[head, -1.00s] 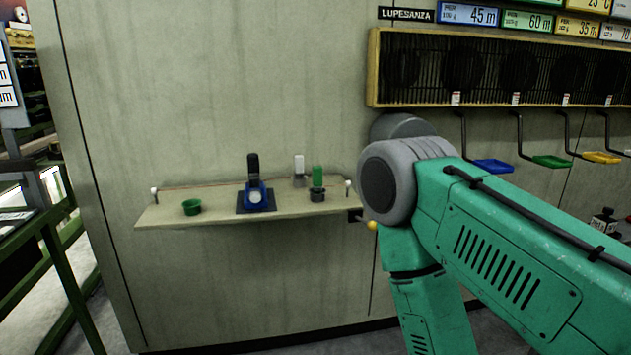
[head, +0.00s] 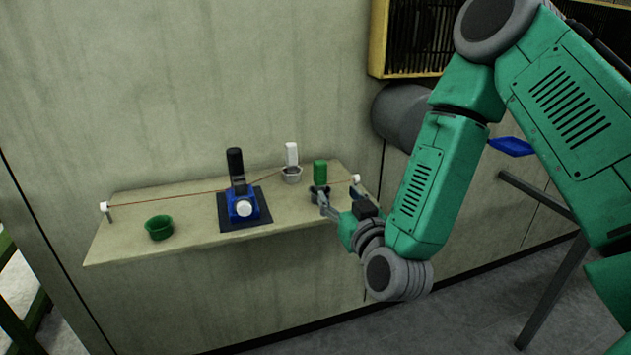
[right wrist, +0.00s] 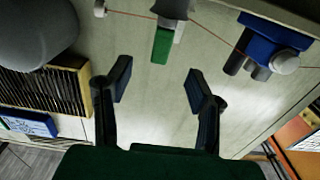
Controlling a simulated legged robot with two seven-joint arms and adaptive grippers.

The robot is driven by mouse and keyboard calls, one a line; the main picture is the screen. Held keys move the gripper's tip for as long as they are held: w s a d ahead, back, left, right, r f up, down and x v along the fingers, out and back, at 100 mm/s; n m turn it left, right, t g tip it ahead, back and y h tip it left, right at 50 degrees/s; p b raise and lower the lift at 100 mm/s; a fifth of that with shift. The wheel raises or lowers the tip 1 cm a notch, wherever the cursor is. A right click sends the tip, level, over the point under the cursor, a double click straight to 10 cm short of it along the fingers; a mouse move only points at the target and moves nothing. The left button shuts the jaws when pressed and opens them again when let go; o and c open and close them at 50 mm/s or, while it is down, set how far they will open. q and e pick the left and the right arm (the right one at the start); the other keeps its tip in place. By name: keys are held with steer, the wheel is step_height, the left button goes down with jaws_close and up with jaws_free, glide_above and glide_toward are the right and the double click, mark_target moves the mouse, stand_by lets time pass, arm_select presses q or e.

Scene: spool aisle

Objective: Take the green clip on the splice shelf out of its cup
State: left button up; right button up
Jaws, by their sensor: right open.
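The green clip (head: 320,172) stands upright in a small dark cup (head: 313,190) near the right end of the splice shelf (head: 185,200). In the head view my right gripper (head: 325,203) is in front of the cup and partly hides it. In the right wrist view the right gripper (right wrist: 159,82) is open and empty. There the green clip (right wrist: 161,46) shows upside down beyond the gap between the fingertips, apart from them. My left gripper is not in view.
A white clip (head: 292,154) stands in a grey cup (head: 291,175) behind and left of the green clip. A blue device (head: 243,205) with a black upright part sits on a dark mat. A green bowl (head: 159,228) is farther left. A reddish line (head: 160,194) runs along the shelf.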

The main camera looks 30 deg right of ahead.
mark_target(322, 180)
steer(key=x, duration=0.5)
steer(key=shift+w+d+f, duration=0.2)
steer(key=shift+w, duration=0.1)
steer(key=x, duration=0.4)
steer(key=shift+w+a+f+b, duration=0.25)
steer(key=shift+w+b, duration=0.15)
steer(key=shift+w, duration=0.05)
jaws_close()
